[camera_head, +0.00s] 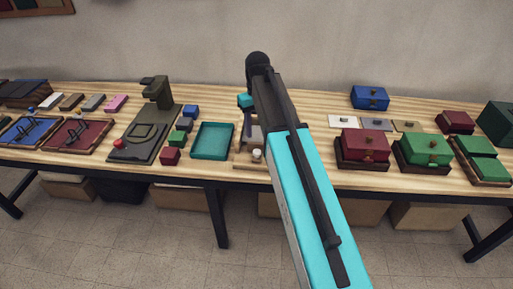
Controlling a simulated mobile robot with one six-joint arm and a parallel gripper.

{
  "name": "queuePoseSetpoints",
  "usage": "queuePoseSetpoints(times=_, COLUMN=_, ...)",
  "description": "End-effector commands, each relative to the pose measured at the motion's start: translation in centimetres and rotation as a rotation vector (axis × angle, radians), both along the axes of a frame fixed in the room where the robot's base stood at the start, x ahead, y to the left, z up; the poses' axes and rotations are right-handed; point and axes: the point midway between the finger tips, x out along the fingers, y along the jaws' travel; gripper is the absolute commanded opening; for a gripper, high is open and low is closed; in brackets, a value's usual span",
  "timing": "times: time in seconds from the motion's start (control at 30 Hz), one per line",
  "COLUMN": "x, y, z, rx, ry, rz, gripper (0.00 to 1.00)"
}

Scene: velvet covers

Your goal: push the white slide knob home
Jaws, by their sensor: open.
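The white slide knob (257,154) is a small pale round piece near the front edge of the workbench. It sits at the front of a low wooden slide fixture (243,161), which my arm largely covers. My gripper (247,128) hangs down from the cyan wrist behind the knob, over the fixture's back part. It is open, though its fingertips are small and partly hidden by my arm. I see no contact between the gripper and the knob.
A teal tray (212,155) and several coloured blocks lie left of the fixture, beside a dark green press (148,125). Red box (364,145), green box (425,149) and blue box (369,97) stand to the right. Bare wood lies around (215,105).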

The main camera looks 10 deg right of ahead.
Motion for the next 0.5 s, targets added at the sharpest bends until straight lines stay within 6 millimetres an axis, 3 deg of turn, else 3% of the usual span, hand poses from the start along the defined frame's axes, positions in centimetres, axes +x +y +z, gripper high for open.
queuePoseSetpoints(times=0.5, x=-0.1, y=0.1, z=-5.2, rx=0.000, ry=0.002, rz=0.001, gripper=0.45)
